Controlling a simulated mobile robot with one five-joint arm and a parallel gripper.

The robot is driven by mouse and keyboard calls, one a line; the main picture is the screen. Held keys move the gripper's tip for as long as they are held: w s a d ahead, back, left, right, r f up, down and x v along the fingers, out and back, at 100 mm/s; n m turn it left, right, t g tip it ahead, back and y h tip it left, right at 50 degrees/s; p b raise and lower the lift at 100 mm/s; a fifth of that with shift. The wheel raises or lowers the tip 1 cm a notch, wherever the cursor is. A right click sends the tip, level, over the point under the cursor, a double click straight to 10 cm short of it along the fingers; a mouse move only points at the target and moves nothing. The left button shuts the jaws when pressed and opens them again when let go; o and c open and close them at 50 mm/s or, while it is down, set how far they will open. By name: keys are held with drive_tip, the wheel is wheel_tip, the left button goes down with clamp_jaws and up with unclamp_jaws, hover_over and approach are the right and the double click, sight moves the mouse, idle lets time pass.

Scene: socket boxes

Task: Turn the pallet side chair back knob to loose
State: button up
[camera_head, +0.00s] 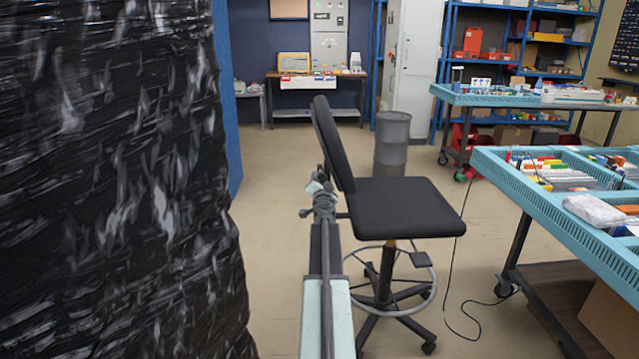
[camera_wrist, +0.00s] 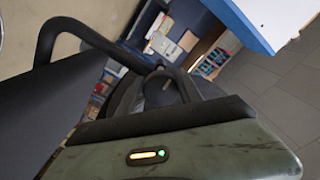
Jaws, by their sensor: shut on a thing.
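The black office chair (camera_head: 395,205) stands mid-floor, with its backrest (camera_head: 333,140) on the left, toward the wrapped pallet. My arm reaches forward to the lower rear of the backrest, and my gripper (camera_head: 321,192) is shut there on the chair back knob. The knob is mostly hidden by my gripper in the head view, so its setting cannot be read. In the wrist view, my gripper (camera_wrist: 165,85) meets a dark rounded part beside the chair's curved black support bar (camera_wrist: 85,33). The dark chair padding (camera_wrist: 45,105) fills the left of that view.
A pallet load in black wrap (camera_head: 110,180) stands close on the left. A blue-edged workbench (camera_head: 560,215) with bins is on the right, and a cable lies on the floor beside it. A grey drum (camera_head: 392,145) stands behind the chair. Floor between pallet and chair is clear.

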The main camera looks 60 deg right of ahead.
drive_tip(key=n, duration=0.5)
drive_tip(key=shift+s+d, duration=0.2)
drive_tip(key=shift+s, duration=0.05)
idle(0.3)
drive_tip(key=o, duration=1.4)
drive_tip(key=shift+f, duration=0.1)
drive_tip(key=shift+c, duration=0.2)
drive_tip(key=shift+w, duration=0.1)
drive_tip(key=shift+a, duration=0.2)
drive_tip(key=v, duration=0.7)
drive_tip(key=shift+s+a, duration=0.15)
drive_tip(key=shift+s, duration=0.1)
